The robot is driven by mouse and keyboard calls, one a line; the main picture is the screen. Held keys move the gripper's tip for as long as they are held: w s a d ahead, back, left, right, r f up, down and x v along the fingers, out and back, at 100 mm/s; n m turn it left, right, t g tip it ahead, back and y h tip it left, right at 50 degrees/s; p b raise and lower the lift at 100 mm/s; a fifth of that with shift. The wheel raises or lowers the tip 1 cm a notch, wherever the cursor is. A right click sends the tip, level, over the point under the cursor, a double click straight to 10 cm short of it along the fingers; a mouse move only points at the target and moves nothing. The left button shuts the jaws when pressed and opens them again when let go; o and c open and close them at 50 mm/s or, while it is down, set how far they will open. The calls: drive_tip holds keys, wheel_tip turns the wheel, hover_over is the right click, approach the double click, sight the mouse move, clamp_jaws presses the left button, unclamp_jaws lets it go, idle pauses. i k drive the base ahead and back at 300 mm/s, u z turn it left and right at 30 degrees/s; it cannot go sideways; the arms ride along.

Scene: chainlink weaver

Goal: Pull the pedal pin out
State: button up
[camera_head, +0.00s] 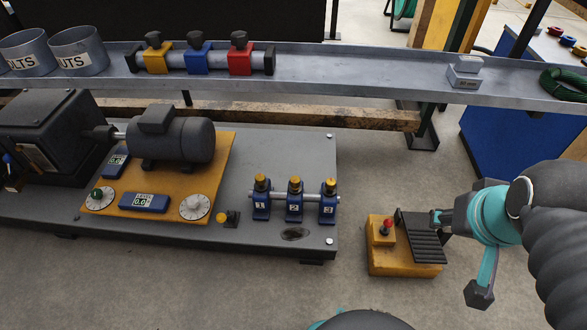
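The pedal (423,237) is a dark ribbed plate, tilted, on a yellow base (405,268) standing on the floor at the lower right. A small red knob on a short stem (388,225) stands up from the raised left part of the base. I cannot tell whether this knob is the pedal pin. My gripper (441,218) is at the right edge of the pedal, at the end of my teal and dark wrist. It is very close to the plate; contact is not clear. Its fingers are too small and partly hidden to show whether they are open or hold anything.
A grey bench plate (270,150) to the left carries a motor (175,140), dials and blue numbered blocks with yellow knobs (294,200). A metal shelf (350,76) runs across the back with clamps and buckets.

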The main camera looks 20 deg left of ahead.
sight(388, 223)
drive_tip(key=u, duration=1)
drive_tip(key=k, duration=1)
drive_tip(key=z, duration=1.05)
